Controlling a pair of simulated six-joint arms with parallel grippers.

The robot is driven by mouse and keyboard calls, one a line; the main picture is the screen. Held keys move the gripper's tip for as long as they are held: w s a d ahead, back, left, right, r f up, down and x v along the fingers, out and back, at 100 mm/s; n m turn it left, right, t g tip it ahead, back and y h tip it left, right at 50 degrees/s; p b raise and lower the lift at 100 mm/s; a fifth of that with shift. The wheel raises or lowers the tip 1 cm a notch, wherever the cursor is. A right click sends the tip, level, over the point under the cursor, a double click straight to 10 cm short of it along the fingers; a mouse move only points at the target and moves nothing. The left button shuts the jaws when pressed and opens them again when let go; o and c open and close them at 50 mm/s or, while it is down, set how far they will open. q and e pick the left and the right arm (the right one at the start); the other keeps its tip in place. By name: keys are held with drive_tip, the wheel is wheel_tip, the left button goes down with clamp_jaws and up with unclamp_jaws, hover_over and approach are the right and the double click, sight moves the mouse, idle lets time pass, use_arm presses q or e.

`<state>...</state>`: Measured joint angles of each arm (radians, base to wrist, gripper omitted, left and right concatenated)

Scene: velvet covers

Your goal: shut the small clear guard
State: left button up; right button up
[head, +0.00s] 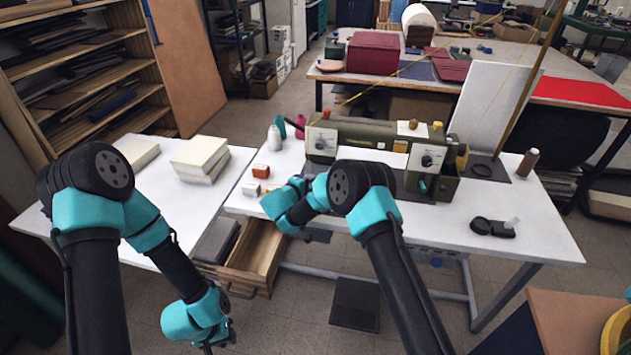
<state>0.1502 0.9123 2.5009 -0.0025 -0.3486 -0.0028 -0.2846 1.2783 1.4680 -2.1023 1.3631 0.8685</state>
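A small black device (492,228) lies on the right part of the white sewing table. A small pale, see-through flap (513,221) stands tilted up at its right end and looks like the clear guard. My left gripper (207,347) hangs low at the bottom of the view, left of the open drawer and far from the device; its fingers are too small and dark to read. My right gripper (290,205) is over the table's left front part, well left of the device. Its fingers are mostly hidden by its own wrist.
The olive sewing machine (385,148) stands between my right arm and the back of the table. A brown thread spool (528,163) stands behind the device. The white tabletop (530,240) around the device is clear. An open wooden drawer (255,250) juts out at front left.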

sight(317, 174)
drive_tip(key=shift+x, duration=2)
drive_tip(key=shift+c, duration=0.3)
clamp_jaws()
